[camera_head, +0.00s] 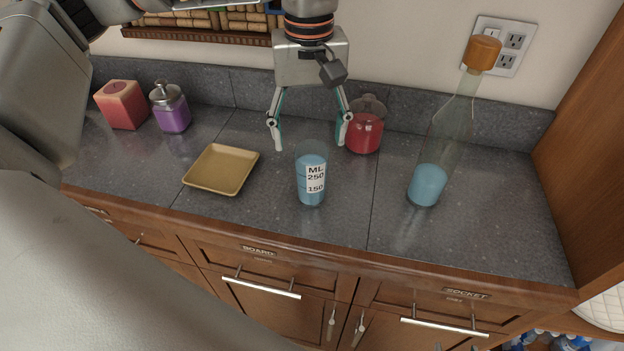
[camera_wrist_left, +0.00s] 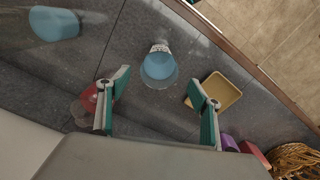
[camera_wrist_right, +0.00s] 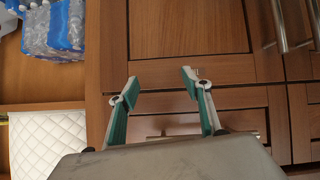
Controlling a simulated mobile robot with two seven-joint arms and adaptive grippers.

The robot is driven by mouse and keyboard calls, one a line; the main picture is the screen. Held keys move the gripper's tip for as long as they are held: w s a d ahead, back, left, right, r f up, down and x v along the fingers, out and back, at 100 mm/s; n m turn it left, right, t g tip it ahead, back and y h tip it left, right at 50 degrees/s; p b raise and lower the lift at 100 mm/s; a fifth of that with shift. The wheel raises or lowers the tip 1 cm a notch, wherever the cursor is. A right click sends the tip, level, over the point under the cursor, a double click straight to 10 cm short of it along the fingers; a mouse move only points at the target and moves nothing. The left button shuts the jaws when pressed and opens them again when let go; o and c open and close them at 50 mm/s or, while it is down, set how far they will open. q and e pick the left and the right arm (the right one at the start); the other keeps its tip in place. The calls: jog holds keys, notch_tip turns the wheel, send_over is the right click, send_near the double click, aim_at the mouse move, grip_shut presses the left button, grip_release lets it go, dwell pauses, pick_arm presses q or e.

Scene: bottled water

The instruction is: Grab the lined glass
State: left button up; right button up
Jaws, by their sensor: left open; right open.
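The lined glass (camera_head: 311,181) stands upright on the grey counter. It holds blue liquid and has a white label with volume marks. It also shows in the left wrist view (camera_wrist_left: 158,66), beyond and between the fingers. My left gripper (camera_head: 310,145) is open and empty, pointing down above the counter just behind the glass, with its fingers apart on either side. It also shows in the left wrist view (camera_wrist_left: 163,88). I cannot tell whether a finger touches anything. My right gripper (camera_wrist_right: 158,85) is open and empty in front of wooden cabinet fronts.
A red jar (camera_head: 364,133) stands close to the left gripper's right finger. A tall corked bottle (camera_head: 428,184) with blue liquid stands to the right. A yellow tray (camera_head: 221,170), purple jar (camera_head: 171,112) and red candle block (camera_head: 122,105) are to the left. Counter in front of the glass is clear.

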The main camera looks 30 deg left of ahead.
aim_at(312, 155)
pick_arm(q)
jog(key=f, duration=0.3)
jog(key=shift+s+d+f, duration=0.2)
jog(key=shift+d+f, duration=0.05)
jog(key=shift+f, duration=0.7)
grip_shut()
